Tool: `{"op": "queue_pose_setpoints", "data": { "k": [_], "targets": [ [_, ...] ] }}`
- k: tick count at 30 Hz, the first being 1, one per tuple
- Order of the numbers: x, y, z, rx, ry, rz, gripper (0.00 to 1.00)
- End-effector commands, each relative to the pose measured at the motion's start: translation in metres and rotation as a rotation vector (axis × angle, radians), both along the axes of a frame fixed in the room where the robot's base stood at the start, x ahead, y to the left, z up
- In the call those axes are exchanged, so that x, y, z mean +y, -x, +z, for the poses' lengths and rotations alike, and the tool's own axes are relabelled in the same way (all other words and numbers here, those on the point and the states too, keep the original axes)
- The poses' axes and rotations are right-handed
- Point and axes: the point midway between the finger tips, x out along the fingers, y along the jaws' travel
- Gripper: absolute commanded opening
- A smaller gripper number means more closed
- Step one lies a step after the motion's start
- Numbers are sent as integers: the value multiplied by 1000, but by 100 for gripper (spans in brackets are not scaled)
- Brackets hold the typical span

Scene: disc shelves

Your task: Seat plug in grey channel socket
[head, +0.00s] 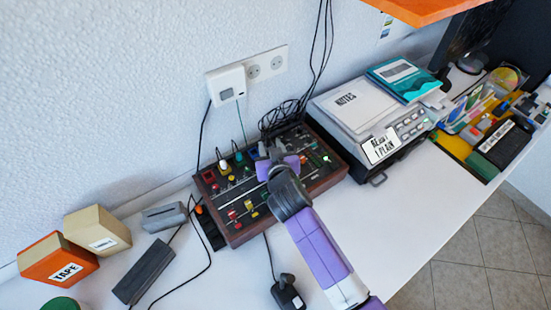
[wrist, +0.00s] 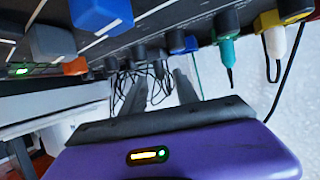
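The mixing console (head: 235,238) stands on the desk with coloured knobs and a back row of plugs and sockets. My gripper (head: 268,158) is over its back edge, right of a teal plug (head: 238,157). In the wrist view, my gripper's two dark fingers (wrist: 158,85) stand apart below the console's edge, with cables behind the gap. I see no plug clearly held between them. A green plug (wrist: 227,50), a yellow-and-white plug (wrist: 272,40) and a blue one (wrist: 191,43) sit to their right. A grey cylindrical part (wrist: 175,40) is nearest the fingertips; whether it is plug or socket is unclear.
Tangled black cables (head: 283,115) lie behind the console. A black adapter (head: 287,294) lies in front. A dark bar (head: 145,272) and boxes (head: 97,232) are left. The desk front right is clear.

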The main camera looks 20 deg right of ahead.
Motion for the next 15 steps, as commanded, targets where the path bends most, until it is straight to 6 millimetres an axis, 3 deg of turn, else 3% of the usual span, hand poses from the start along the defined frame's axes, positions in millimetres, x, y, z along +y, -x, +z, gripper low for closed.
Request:
{"op": "queue_pose_setpoints", "data": {
  "k": [9,15],
  "targets": [
    [11,58,22,1,-1,1,37],
    [15,80,33,0,0,1,37]
  ]
}}
